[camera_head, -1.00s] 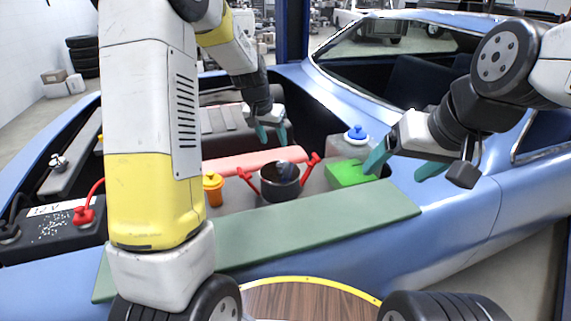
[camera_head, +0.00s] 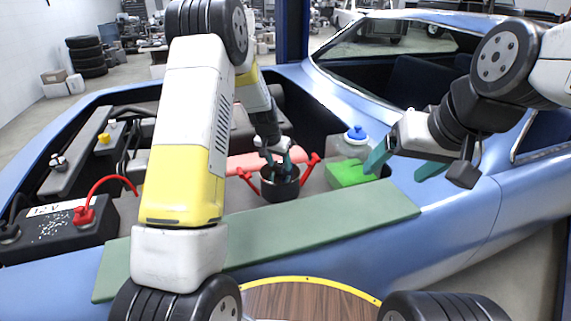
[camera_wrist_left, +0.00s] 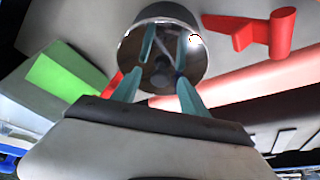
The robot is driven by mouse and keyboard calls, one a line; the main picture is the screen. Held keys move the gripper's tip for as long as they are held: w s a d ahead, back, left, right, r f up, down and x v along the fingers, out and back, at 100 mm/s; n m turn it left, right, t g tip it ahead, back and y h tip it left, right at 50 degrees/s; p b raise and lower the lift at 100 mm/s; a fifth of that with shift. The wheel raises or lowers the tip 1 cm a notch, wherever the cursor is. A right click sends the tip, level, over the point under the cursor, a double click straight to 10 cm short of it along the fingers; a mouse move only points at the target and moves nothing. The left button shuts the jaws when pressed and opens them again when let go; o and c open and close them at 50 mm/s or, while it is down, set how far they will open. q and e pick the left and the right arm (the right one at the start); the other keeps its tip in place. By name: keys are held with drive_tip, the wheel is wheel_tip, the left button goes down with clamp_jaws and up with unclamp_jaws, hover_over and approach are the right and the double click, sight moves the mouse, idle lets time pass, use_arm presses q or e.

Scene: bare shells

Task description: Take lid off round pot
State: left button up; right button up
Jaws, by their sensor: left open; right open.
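The round pot (camera_head: 281,189) is dark, with two red handles, and stands inside the car's open engine bay. In the left wrist view the pot (camera_wrist_left: 165,14) has a shiny, reflective round top, apparently the lid (camera_wrist_left: 138,52), with a dark round knob (camera_wrist_left: 160,73) near its middle. My left gripper (camera_head: 278,168) is open right over the pot, fingers pointing down. In the wrist view its teal fingers (camera_wrist_left: 160,82) lie on either side of the knob; I cannot tell whether they touch it. My right gripper (camera_head: 403,167) is open and empty to the right of the pot.
A green board (camera_head: 320,225) lies along the car's near edge. A black battery (camera_head: 60,230) with red cable is at left. A wooden round table (camera_head: 310,302) is in front.

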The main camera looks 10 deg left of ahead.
use_arm(q)
clamp_jaws()
idle(0.3)
